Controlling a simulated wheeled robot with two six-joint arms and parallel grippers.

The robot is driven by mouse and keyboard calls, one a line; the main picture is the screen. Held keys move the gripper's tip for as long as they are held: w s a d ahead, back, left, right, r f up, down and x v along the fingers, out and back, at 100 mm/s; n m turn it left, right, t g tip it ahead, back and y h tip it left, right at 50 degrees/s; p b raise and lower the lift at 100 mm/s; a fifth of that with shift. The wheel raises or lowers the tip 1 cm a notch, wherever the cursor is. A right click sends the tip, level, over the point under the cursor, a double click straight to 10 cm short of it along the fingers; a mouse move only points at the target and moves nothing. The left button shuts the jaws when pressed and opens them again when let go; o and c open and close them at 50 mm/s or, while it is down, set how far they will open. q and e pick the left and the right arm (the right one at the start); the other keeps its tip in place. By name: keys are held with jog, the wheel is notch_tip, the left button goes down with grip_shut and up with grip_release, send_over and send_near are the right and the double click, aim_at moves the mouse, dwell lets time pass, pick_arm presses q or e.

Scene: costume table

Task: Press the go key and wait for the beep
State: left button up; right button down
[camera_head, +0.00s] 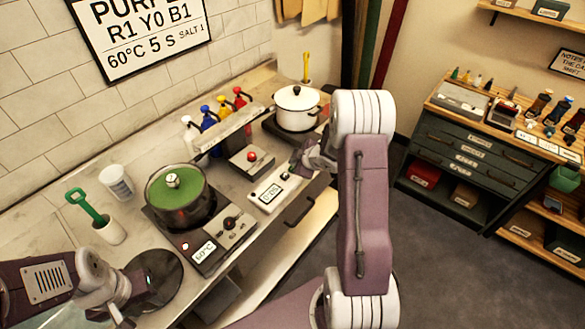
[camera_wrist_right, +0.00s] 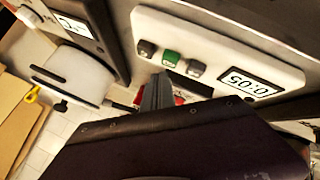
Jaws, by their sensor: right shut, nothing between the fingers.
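The white timer box (camera_head: 267,193) lies near the front edge of the counter, its display facing up. In the right wrist view the timer box (camera_wrist_right: 215,35) shows a display (camera_wrist_right: 250,83) reading 0:05 and a row of three keys: dark, green and grey. No key label is readable; the green key (camera_wrist_right: 171,57) is in the middle. My right gripper (camera_head: 299,164) is over the far end of the timer. In the wrist view its shut, empty fingertips (camera_wrist_right: 161,78) appear just below the green key; I cannot tell whether they touch it. My left gripper (camera_head: 118,305) is at the lower left, its fingertips unclear.
A green-filled pot (camera_head: 177,203) sits on a heater reading 60°C. A box with a red button (camera_head: 252,156) stands behind the timer. A white lidded pot (camera_head: 297,107) and several coloured bottles stand further back. A drawer cabinet (camera_head: 460,165) is at right.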

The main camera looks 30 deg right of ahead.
jog(key=shift+f+b, duration=0.35)
jog(key=shift+f, duration=0.05)
jog(key=shift+f+b, duration=0.4)
jog(key=shift+f, duration=0.1)
dwell(0.6)
dwell(0.3)
jog(key=shift+r+p, duration=0.9)
notch_tip(320, 180, up, 5)
jog(key=p, duration=0.5)
jog(key=shift+r, duration=0.15)
